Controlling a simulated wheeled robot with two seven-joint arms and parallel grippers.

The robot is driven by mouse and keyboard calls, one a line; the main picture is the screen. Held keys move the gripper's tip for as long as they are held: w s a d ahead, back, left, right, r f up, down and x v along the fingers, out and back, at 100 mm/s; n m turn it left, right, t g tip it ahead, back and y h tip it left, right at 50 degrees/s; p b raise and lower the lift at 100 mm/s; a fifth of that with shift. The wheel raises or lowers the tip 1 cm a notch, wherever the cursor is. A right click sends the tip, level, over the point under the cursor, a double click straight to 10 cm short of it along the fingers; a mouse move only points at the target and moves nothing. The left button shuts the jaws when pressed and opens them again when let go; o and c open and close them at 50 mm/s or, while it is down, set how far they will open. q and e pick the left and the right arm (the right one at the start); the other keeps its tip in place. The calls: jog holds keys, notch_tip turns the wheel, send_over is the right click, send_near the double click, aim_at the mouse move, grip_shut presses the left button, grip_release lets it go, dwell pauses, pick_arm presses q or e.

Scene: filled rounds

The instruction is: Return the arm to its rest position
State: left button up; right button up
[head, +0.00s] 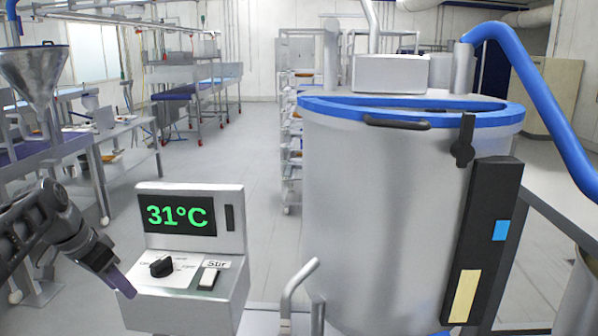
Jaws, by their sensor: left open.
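My left arm comes in from the left edge, and its gripper (118,278) points down and to the right. The gripper is open, with nothing seen in it. It is at the left side of a grey control box (185,305), and I cannot tell whether it touches the box. The box has a black knob (162,266), a light switch (209,277) labelled "Stir" and a display (177,215) reading 31°C in green. My right gripper is not in view.
A large steel vat (385,200) with a blue rim stands right of the box. A black panel (485,240) is on its side, and a blue pipe (540,80) arches at the right. A steel funnel (35,75) stands at the left. The floor (240,150) behind the box is clear.

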pick_arm(q)
jog(key=d+f+n+g, duration=0.1)
jog(key=d+f, duration=0.5)
jog(key=f, duration=0.4)
jog(key=d+f+n+h, duration=0.1)
jog(key=d+f, duration=0.4)
jog(key=f, duration=0.5)
jog(key=d+f+n+g, duration=0.1)
jog(key=d+f, duration=0.5)
jog(key=f, duration=0.4)
jog(key=s+d+f+n+h, duration=0.1)
jog(key=s+d+f, duration=1)
jog(key=s+f, duration=0.15)
jog(key=s+d+f+n, duration=0.1)
jog(key=s+d+f, duration=0.1)
jog(key=s, duration=0.5)
jog(key=s+d+f+n+g, duration=0.1)
jog(key=s+d+f, duration=0.1)
jog(key=s+d, duration=0.3)
jog(key=s, duration=0.2)
jog(key=shift+s+d, duration=0.25)
jog(key=shift+s, duration=0.15)
